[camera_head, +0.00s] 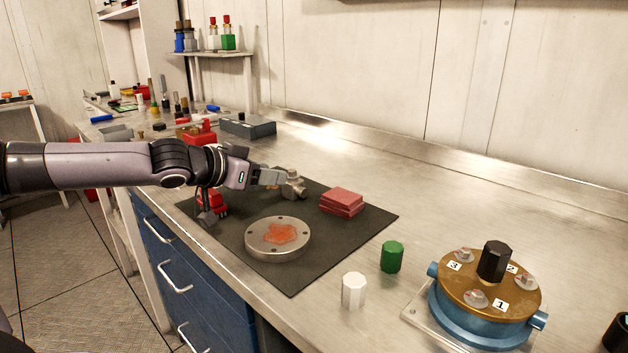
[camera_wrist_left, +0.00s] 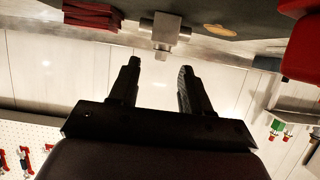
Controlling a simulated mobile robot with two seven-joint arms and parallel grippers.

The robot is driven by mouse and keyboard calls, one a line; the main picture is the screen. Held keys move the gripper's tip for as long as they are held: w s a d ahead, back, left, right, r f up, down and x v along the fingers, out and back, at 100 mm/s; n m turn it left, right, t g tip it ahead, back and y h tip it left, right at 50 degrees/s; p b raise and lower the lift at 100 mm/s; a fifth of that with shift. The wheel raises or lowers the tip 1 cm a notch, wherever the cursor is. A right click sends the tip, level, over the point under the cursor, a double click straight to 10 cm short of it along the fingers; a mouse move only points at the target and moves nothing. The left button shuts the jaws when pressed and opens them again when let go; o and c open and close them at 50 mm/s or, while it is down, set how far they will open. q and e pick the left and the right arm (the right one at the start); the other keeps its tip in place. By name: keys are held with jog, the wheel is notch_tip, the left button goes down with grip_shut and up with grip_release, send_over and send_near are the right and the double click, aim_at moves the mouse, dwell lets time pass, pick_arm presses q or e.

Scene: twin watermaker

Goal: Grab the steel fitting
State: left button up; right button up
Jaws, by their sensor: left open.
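The steel fitting (camera_head: 292,185) is a grey metal T-shaped piece on the dark mat (camera_head: 350,238), toward its back edge. My left gripper (camera_head: 268,178) is beside it, coming from the left with its fingers pointing at it. In the left wrist view, which is upside down, the fitting (camera_wrist_left: 166,30) lies just beyond the fingertips, in line with the gap between them. The left gripper (camera_wrist_left: 158,68) is open and nothing is between its fingers. Touching is not visible. My right gripper is not in view.
On the mat are stacked red pads (camera_head: 342,201), a round steel plate (camera_head: 258,246) with an orange patch, and a red tool (camera_head: 214,201) under the wrist. White (camera_head: 353,290) and green (camera_head: 392,257) caps and a blue-and-brass housing (camera_head: 450,304) stand right. The bench behind the pads is clear.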

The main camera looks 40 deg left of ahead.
aim_at(292, 170)
pick_arm(q)
jog(key=shift+w+r, duration=0.1)
jog(key=shift+w, duration=0.45)
jog(key=shift+w+f+p, duration=0.3)
jog(key=shift+w+p, duration=0.15)
jog(key=shift+w, duration=0.15)
jog(key=shift+r+p+x, duration=0.25)
jog(key=shift+p+x, duration=0.5)
jog(key=shift+x, duration=1.5)
jog(key=shift+w+f, duration=0.25)
jog(key=shift+w, duration=0.25)
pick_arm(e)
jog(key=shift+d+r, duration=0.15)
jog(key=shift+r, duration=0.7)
pick_arm(q)
jog(key=c, duration=0.8)
jog(key=shift+r, duration=0.1)
grip_shut()
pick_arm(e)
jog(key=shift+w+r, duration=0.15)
